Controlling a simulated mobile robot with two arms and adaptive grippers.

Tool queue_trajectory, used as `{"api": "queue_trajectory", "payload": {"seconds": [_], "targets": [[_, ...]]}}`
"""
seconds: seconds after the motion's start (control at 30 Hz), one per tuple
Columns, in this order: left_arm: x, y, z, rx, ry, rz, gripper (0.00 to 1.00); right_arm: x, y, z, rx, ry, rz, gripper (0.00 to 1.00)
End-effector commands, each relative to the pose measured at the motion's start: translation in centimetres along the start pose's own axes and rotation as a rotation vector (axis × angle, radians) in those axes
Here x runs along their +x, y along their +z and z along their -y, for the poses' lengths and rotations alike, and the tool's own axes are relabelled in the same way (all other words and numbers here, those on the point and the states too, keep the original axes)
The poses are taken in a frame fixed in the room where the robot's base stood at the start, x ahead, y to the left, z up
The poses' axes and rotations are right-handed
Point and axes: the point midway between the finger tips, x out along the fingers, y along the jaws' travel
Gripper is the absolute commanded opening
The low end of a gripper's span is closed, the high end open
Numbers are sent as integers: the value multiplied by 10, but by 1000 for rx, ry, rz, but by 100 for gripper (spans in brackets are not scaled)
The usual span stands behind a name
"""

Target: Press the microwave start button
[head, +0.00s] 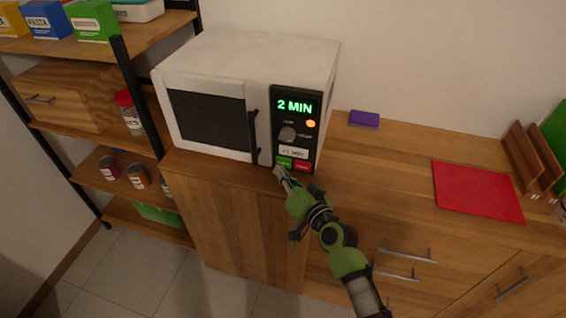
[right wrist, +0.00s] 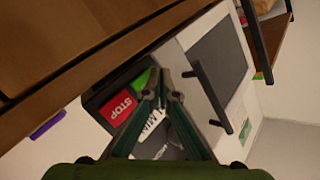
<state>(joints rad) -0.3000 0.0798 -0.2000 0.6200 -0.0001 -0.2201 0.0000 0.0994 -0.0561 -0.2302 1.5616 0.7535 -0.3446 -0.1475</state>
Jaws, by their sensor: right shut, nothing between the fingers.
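The white microwave (head: 245,55) stands on the wooden counter with its door shut. Its black panel shows a green "2 MIN" display (head: 295,106) and a lit orange light. The green start button (head: 284,161) is at the panel's lower left, beside the red stop button (head: 303,166). My right gripper (head: 279,172) is shut and empty, its tips just in front of and below the green button. In the right wrist view the fingertips (right wrist: 167,84) overlap the panel beside the green button (right wrist: 141,80); I cannot tell whether they touch. My left gripper is out of view.
The microwave's door handle (head: 253,135) is just left of the panel. A purple sponge-like block (head: 364,119) and a red mat (head: 476,189) lie on the counter to the right. A shelf (head: 150,30) with boxes and jars stands at left.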

Motion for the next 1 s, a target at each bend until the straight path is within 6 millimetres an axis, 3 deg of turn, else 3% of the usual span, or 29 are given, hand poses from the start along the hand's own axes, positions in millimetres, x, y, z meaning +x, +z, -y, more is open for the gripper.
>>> {"api": "queue_trajectory", "payload": {"seconds": [0.5, 1.0], "targets": [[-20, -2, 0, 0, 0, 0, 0, -32, 22, 23, 0, 1, 2, 0], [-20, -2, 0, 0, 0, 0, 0, -35, 26, 25, 0, 0, 1, 0]]}}
